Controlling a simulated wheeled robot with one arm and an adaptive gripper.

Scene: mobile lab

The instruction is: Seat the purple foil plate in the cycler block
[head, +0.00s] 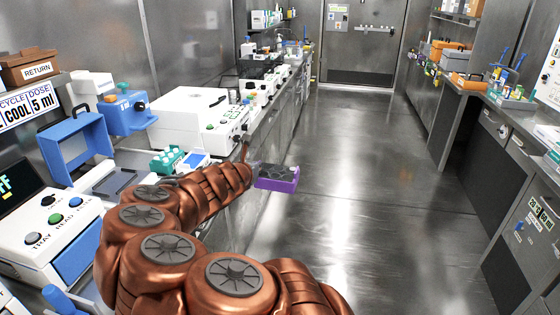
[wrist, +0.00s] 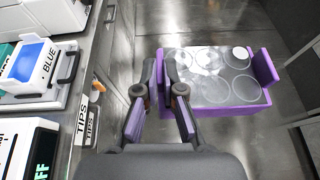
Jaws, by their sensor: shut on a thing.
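The purple plate (head: 277,180) shows in the head view off the end of my arm, over the aisle beside the left counter. In the wrist view the purple plate (wrist: 220,110) has several round wells on a grey, shiny top and a raised purple block at its right end. My gripper (wrist: 160,75) is shut at the plate's left end; the exact contact is partly hidden by the fingers. In the head view my gripper (head: 252,168) is small and mostly hidden by my arm. I cannot tell for certain which counter device is the cycler block.
On the left counter stand a device with a raised blue lid (head: 72,145), a white machine (head: 195,115), a teal rack (head: 166,160) and a white button console (head: 55,222). A "BLUE" labelled item (wrist: 38,65) lies near the counter edge. The aisle floor (head: 350,160) is clear.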

